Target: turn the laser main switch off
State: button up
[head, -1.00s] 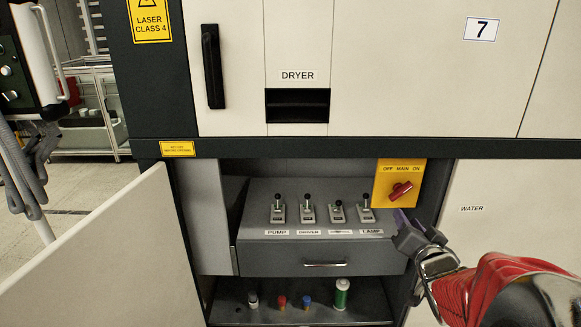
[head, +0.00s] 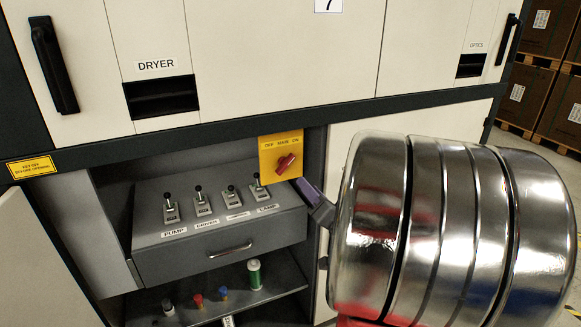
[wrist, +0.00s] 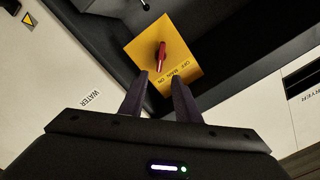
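The laser main switch is a red knob (head: 286,161) on a yellow plate (head: 267,163) marked OFF MAIN ON, at the right of the cabinet's open recess. The knob is slanted, its upper end toward ON. It also shows in the wrist view as a red knob (wrist: 161,56), seen nearly edge-on above the fingertips. My gripper (head: 308,192) is just below and right of the plate, partly hidden by my arm. In the wrist view my gripper (wrist: 160,78) is open, its two dark fingers apart and empty. The knob appears ahead of the gap; contact is not visible.
A grey panel (head: 213,232) with several toggle switches stands left of the plate. A shelf below holds small coloured items, including a green cylinder (head: 254,273). A cabinet door (head: 30,260) stands open at left. The WATER panel (wrist: 70,100) flanks the recess.

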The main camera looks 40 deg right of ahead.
aim_at(289, 164)
jog(key=x, duration=1.3)
jog(key=shift+f, duration=0.1)
jog(key=shift+c, duration=0.5)
grip_shut()
